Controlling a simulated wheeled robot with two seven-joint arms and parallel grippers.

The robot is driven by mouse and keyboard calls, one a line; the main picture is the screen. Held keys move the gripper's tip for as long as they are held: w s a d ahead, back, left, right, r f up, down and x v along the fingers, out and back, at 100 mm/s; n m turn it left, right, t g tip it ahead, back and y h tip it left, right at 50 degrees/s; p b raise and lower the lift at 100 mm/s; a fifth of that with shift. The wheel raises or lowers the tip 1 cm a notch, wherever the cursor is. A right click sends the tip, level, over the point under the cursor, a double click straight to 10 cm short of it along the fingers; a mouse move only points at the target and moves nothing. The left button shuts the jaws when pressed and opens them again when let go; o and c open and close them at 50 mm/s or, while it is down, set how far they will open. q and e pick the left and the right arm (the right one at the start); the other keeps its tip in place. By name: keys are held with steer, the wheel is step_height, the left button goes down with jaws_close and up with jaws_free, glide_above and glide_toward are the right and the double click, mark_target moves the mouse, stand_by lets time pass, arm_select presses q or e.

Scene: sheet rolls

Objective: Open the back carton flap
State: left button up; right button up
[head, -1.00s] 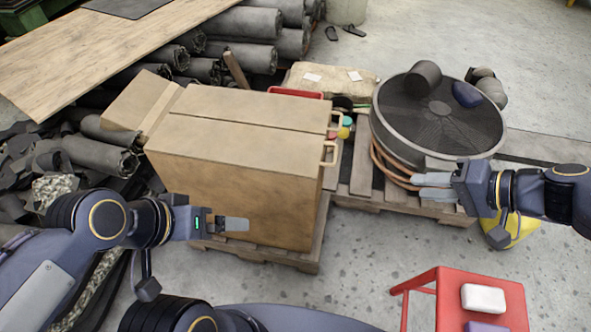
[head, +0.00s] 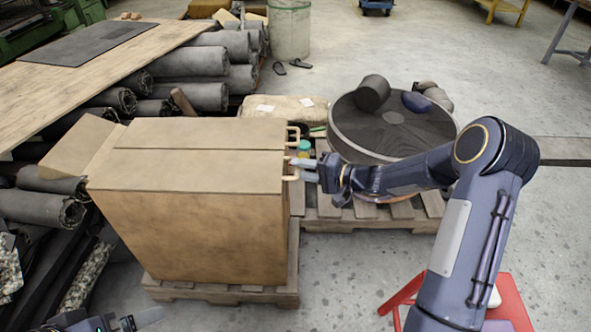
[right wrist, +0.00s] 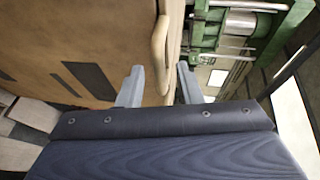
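The brown carton (head: 190,225) stands on a pallet with its two long top flaps lying flat. The front flap (head: 190,170) has a similar loop handle (head: 291,176). My right gripper (head: 300,169) is at the carton's right side, close to the front flap's handle. In the right wrist view its fingers (right wrist: 160,87) are apart, with a tan handle (right wrist: 160,45) reaching towards the gap. My left gripper (head: 142,317) is low at the bottom left, partly cut off.
A side flap (head: 80,143) sticks out at the carton's left. Dark sheet rolls (head: 190,62) lie behind and left. A round dark drum (head: 395,125) stands on the right pallet (head: 325,210). A red stool (head: 510,300) is at bottom right, partly behind my arm.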

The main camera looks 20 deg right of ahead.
steer(key=shift+x, duration=0.85)
jaws_close()
